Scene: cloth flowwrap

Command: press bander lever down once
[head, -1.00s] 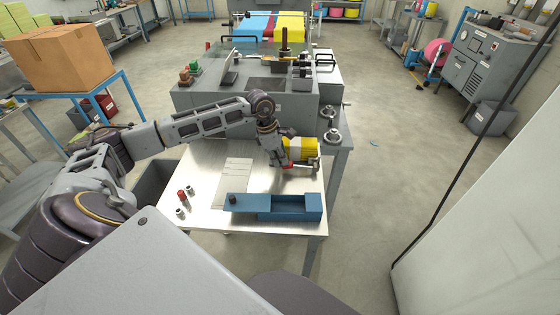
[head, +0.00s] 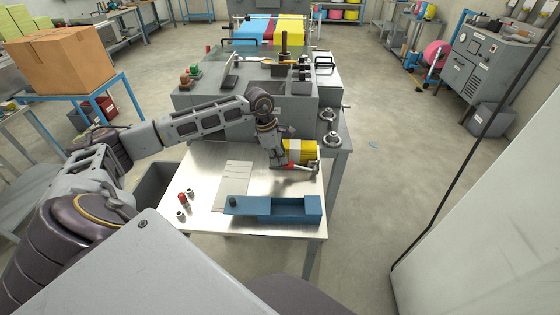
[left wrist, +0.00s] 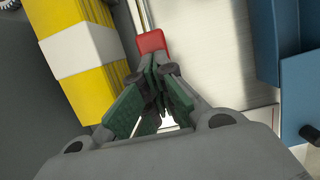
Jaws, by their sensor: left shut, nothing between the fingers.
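The bander stands at the back right of the metal table, with a yellow stack (head: 299,151) at it; a white band crosses the stack in the left wrist view (left wrist: 85,50). The bander's lever has a red end (head: 288,166), which also shows in the left wrist view (left wrist: 151,41), just beyond my fingertips. My left gripper (head: 281,163) is shut and empty, pointing down at the red end. Its fingers (left wrist: 158,85) appear to touch or nearly touch it; contact is partly hidden. My right gripper is not in view.
A blue tray (head: 272,217) lies at the table's front right. A pale sheet (head: 234,181) lies mid-table. Small fittings, one of them red (head: 183,198), stand at the left. A grey machine (head: 205,103) stands behind the table.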

